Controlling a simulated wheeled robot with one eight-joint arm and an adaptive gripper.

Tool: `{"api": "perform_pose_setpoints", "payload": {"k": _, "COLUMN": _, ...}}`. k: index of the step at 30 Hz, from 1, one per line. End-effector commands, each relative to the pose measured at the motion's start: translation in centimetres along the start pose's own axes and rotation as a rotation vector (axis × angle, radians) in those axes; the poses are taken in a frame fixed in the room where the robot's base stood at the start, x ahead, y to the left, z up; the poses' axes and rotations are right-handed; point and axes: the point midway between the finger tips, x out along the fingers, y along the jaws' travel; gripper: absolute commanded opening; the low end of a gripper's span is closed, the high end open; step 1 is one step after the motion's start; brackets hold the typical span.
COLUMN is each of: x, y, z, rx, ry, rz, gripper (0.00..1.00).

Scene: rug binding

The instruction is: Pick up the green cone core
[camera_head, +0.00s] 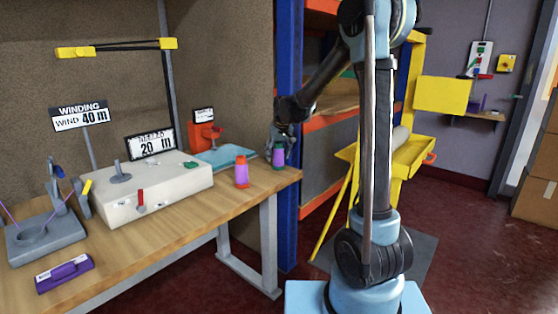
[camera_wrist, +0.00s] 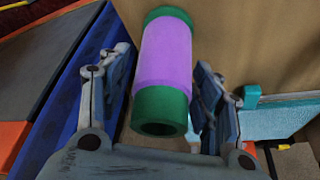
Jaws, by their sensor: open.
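The green cone core (camera_head: 278,154), wound with purple thread in its middle, stands upright near the right end of the wooden bench. In the wrist view the green cone core (camera_wrist: 165,60) lies between the two fingers of my gripper (camera_wrist: 160,75), with gaps on both sides. My gripper (camera_head: 284,137) is open and hangs at the top of the core in the head view. Whether any finger touches it is hard to tell.
A similar orange cone core (camera_head: 241,182) with purple thread stands to the left on the bench (camera_head: 190,215). A teal mat (camera_head: 226,154) and an orange device (camera_head: 203,137) are behind. A blue post (camera_head: 289,90) rises close on the right.

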Motion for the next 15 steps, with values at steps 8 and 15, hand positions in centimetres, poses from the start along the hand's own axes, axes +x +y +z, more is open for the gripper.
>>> {"api": "perform_pose_setpoints", "payload": {"k": 8, "x": 0.25, "y": 0.00, "z": 0.01, "rx": 0.000, "ry": 0.000, "rz": 0.000, "gripper": 0.59}}
{"api": "perform_pose_setpoints", "payload": {"k": 15, "x": 0.24, "y": 0.00, "z": 0.01, "rx": 0.000, "ry": 0.000, "rz": 0.000, "gripper": 0.11}}
